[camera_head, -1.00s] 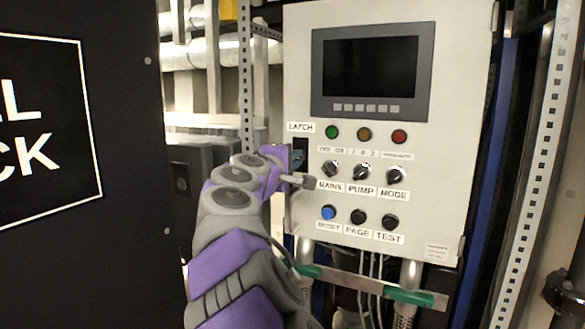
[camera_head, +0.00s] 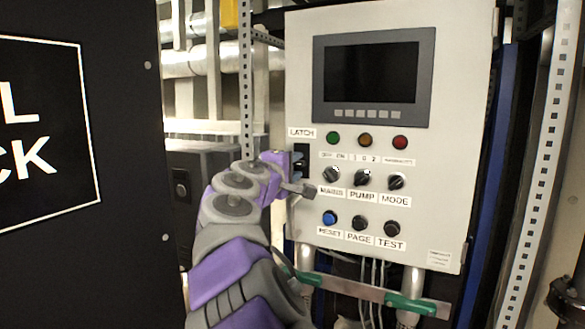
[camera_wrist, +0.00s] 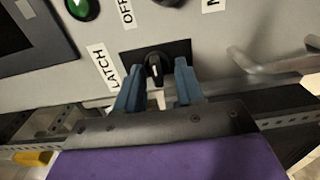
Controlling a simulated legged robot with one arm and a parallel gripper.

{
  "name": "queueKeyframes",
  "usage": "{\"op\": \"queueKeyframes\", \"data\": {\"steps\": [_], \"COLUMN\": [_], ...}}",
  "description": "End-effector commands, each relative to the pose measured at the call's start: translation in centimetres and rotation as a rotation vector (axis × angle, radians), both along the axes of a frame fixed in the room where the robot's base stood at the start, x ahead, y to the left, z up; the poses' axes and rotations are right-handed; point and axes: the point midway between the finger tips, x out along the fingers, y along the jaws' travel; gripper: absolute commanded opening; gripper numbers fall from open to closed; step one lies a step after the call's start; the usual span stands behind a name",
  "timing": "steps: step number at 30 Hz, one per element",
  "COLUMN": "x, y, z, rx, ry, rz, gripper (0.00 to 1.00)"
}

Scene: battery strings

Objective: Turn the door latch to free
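The door latch is a small black knob with a white mark (camera_wrist: 156,70), set in a black plate beside the LATCH label (camera_wrist: 113,68). In the head view the plate (camera_head: 301,149) is at the left edge of the grey panel, under the same label, partly hidden by my gripper. My gripper (camera_wrist: 158,72) has its two blue fingers apart, one on each side of the knob. Gaps show between fingers and knob, so it looks open around it. In the head view my gripper (camera_head: 298,164) is at the plate.
The grey panel (camera_head: 465,150) carries a screen (camera_head: 370,70), several lamps, knobs and buttons right of the latch. A metal handle-like bar (camera_wrist: 275,65) is right of the latch in the wrist view. A black cabinet (camera_head: 120,250) stands at left.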

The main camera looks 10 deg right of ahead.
Motion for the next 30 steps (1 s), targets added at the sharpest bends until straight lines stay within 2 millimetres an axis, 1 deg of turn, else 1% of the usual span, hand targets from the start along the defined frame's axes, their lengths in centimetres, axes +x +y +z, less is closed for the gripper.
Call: {"op": "queueKeyframes", "data": {"steps": [7, 11, 14, 24, 30], "x": [-0.2, -1.2, -2.5, -8.3, -11.5], "y": [0.2, 0.9, 1.8, 6.2, 8.6], "z": [0.1, 0.2, 0.1, 0.2, 0.1], "rx": [-0.001, -0.003, -0.004, -0.003, -0.003], "ry": [-0.002, -0.003, -0.002, -0.003, -0.004], "rz": [0.001, 0.002, 0.001, 0.001, 0.005], "gripper": [0.37, 0.37, 0.37, 0.37, 0.37]}}
